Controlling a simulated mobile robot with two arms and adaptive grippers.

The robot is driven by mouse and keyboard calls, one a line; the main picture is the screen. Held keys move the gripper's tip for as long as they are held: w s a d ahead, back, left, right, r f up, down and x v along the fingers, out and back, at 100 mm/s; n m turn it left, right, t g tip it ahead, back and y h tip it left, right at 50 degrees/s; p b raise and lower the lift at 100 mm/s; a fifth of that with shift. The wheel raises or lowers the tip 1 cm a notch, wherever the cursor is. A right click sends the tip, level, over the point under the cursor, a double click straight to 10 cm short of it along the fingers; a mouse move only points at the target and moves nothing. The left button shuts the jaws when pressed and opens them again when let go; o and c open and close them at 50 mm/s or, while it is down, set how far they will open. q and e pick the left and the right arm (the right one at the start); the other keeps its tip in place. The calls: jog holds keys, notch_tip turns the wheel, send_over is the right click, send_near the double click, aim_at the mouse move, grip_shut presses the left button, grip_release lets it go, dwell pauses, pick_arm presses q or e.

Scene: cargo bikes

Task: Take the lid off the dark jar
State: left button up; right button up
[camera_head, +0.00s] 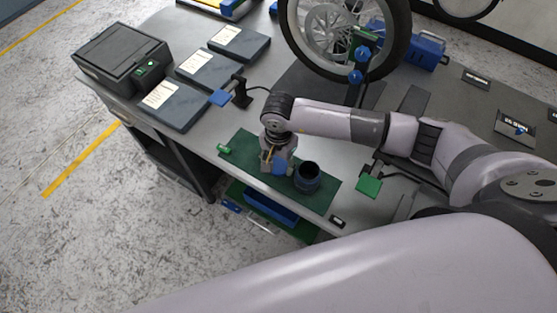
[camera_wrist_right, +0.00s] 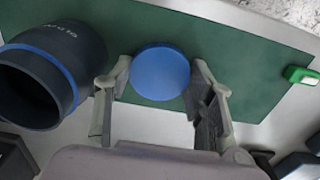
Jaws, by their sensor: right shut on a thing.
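The dark jar (camera_head: 307,184) stands on the green mat (camera_head: 239,144), and its open dark mouth shows. It also shows at the left of the right wrist view (camera_wrist_right: 88,45), with a blue band near its rim and lettering on its side. The round blue lid (camera_head: 279,169) is off the jar, just left of it. My right gripper (camera_head: 276,162) is shut on the lid, which sits between its two fingers in the right wrist view (camera_wrist_right: 160,73). I cannot tell whether the lid touches the mat. My left gripper is not in view.
A small green object (camera_head: 224,149) lies at the mat's left end. A green pad (camera_head: 368,186) is right of the mat. A wheel (camera_head: 345,40) stands behind. Flat dark boxes (camera_head: 175,105) and a black case (camera_head: 122,57) occupy the table's left.

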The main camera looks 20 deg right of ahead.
aim_at(278, 165)
jog(key=shift+f, duration=0.15)
jog(key=o, duration=1)
jog(key=shift+r, duration=0.3)
jog(key=shift+w+r, duration=0.1)
jog(key=shift+r, duration=0.3)
jog(key=shift+r+b, duration=1.4)
jog(key=shift+r, duration=4.1)
